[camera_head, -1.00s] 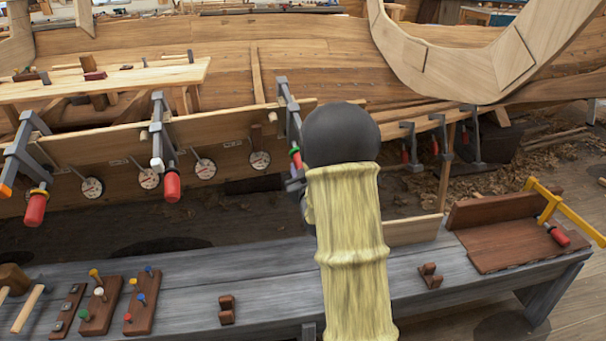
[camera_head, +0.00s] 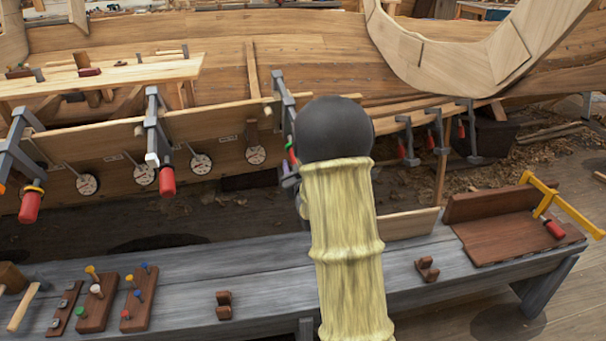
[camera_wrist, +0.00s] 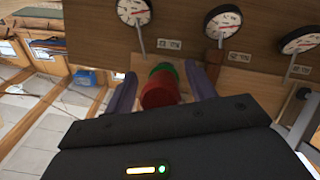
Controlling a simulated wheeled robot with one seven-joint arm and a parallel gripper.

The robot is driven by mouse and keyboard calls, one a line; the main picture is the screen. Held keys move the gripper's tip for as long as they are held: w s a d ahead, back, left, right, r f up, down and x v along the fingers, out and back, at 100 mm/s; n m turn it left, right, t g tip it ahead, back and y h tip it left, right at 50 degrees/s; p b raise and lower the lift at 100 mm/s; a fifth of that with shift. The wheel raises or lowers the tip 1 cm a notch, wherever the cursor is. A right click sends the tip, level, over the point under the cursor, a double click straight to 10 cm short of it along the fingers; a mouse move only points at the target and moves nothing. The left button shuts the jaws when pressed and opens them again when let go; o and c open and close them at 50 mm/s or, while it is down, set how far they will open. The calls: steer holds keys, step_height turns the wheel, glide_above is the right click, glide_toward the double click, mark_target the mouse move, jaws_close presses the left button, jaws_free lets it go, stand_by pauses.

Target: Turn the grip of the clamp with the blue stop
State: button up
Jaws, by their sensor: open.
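In the wrist view, a red clamp grip (camera_wrist: 158,90) with a green collar (camera_wrist: 166,68) lies between the two purple-grey fingers of my open gripper (camera_wrist: 161,76). I cannot tell whether the fingers touch it. In the head view this is the right-hand clamp (camera_head: 283,95) on the upright plank; my arm hides most of its lower part, and my gripper (camera_head: 290,182) is just below its green collar. I see no blue stop on it. The middle clamp (camera_head: 153,120) has a white stop and red grip. The left clamp (camera_head: 15,140) has an orange end, yellow collar and red grip.
Round dials (camera_head: 200,164) hang along the plank (camera_head: 225,130). A grey bench (camera_head: 265,285) runs below, with peg blocks (camera_head: 140,310) and a mallet (camera_head: 25,308) at left. More clamps (camera_head: 437,135) hang behind my arm's right.

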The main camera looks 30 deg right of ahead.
steer(key=b+v, duration=1.6)
steer(key=v, duration=0.1)
steer(key=shift+s, duration=0.15)
stand_by(0.4)
stand_by(1.2)
